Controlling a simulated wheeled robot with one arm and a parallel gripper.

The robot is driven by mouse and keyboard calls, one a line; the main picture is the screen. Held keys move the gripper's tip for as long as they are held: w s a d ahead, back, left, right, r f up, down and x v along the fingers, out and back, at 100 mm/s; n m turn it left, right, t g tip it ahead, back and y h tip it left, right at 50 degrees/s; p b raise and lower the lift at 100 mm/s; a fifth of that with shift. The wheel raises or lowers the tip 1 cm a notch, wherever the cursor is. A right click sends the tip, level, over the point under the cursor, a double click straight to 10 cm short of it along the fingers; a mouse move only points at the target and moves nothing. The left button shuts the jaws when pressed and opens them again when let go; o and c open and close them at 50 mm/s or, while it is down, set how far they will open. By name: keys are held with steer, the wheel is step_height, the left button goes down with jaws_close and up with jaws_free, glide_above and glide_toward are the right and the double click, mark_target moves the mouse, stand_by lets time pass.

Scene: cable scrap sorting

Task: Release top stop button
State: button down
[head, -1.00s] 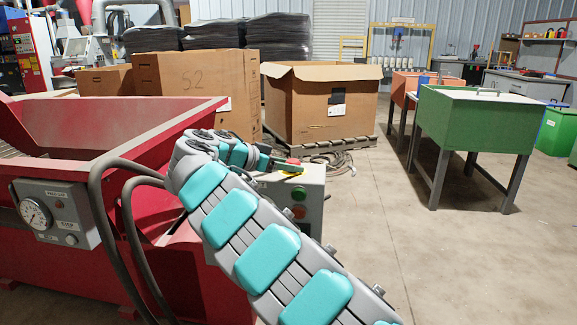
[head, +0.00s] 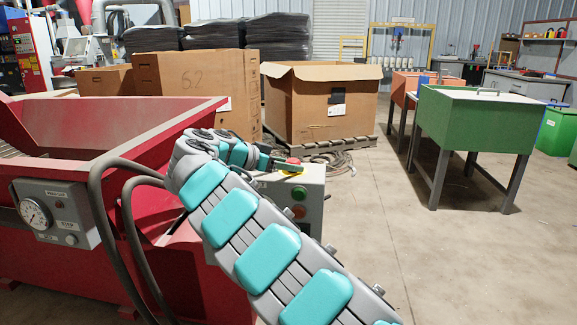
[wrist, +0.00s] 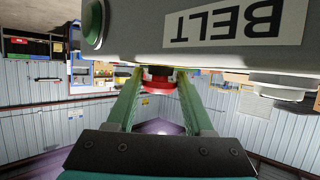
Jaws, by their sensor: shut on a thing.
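The red stop button (head: 293,161) sits on the top of the grey control box (head: 311,184), with yellow around its base. The box front carries a smaller red button (head: 299,194) and a green button (head: 299,211). My gripper (head: 286,165) reaches the stop button from the left. In the wrist view, which is upside down, my gripper (wrist: 158,84) has one finger on each side of the stop button (wrist: 158,73) and is shut on it. The box's BELT label (wrist: 222,22) and the green button (wrist: 93,24) show above. Whether the button is pressed in cannot be told.
A red hopper (head: 95,112) with a gauge panel (head: 55,212) and thick hoses (head: 128,215) stands left of the control box. A cardboard box (head: 310,105) on a pallet is behind. Green (head: 474,120) and orange bins stand right.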

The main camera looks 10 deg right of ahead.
steer(key=shift+r, duration=0.8)
steer(key=shift+c, duration=1.4)
jaws_free()
steer(key=v, duration=0.7)
steer(key=shift+s+a+r, duration=0.15)
steer(key=shift+a, duration=0.2)
steer(key=shift+d, duration=0.1)
